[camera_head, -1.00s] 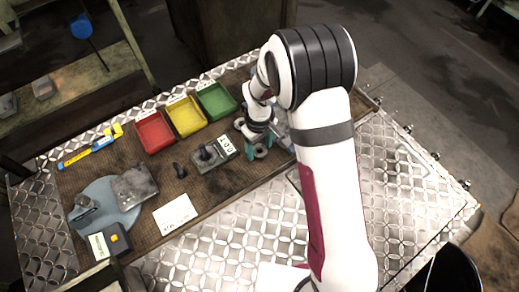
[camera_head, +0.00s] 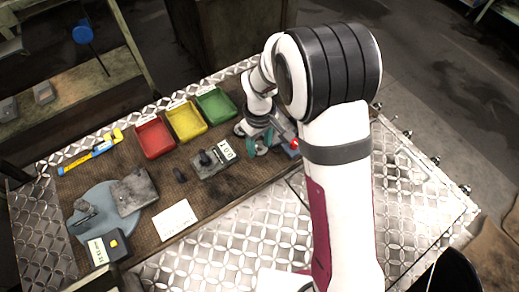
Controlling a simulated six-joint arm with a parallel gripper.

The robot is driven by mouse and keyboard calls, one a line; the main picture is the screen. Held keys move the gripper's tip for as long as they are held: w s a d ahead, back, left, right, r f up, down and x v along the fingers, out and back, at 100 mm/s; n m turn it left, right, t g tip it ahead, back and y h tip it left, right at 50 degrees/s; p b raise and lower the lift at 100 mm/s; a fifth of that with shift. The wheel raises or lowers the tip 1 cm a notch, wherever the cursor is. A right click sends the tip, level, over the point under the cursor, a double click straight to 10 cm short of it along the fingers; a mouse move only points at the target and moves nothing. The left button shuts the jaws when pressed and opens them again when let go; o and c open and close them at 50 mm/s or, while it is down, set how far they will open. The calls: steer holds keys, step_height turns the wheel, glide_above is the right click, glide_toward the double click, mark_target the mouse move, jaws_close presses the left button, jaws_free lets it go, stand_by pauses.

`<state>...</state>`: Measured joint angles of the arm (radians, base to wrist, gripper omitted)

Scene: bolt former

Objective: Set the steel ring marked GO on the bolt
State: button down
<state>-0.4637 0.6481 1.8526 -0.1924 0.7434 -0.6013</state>
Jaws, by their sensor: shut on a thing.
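My gripper (camera_head: 260,148) has teal fingers and points down at the mat right of the grey block. It is shut on a small grey ring (camera_head: 262,152), partly hidden by the fingers; no marking on it can be read. The grey block (camera_head: 213,168) has a dark upright piece (camera_head: 205,158) on top and a white label (camera_head: 226,149) at its right end. A small dark bolt-like piece (camera_head: 180,175) lies left of the block. I cannot tell which dark piece is the task's bolt.
Red (camera_head: 154,137), yellow (camera_head: 186,121) and green (camera_head: 216,105) bins line the back. A blue-grey disc (camera_head: 92,231) with a dark plate (camera_head: 134,191) stands left. A white card (camera_head: 174,220) lies in front. A yellow-blue caliper (camera_head: 90,152) lies back left.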

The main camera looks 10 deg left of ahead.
steer(key=d+r, duration=0.6)
steer(key=d, duration=0.5)
step_height(320, 180, up, 2)
steer(key=r+n, duration=0.1)
steer(key=n, duration=0.6)
glide_above(201, 151)
steer(key=shift+w+d+f, duration=0.15)
steer(key=shift+d+f, duration=0.05)
steer(key=shift+f, duration=0.05)
steer(key=shift+a+f, duration=0.15)
steer(key=shift+a, duration=0.05)
steer(key=shift+f, duration=1.7)
steer(key=shift+f, duration=0.45)
steer(key=shift+c, duration=1)
jaws_free()
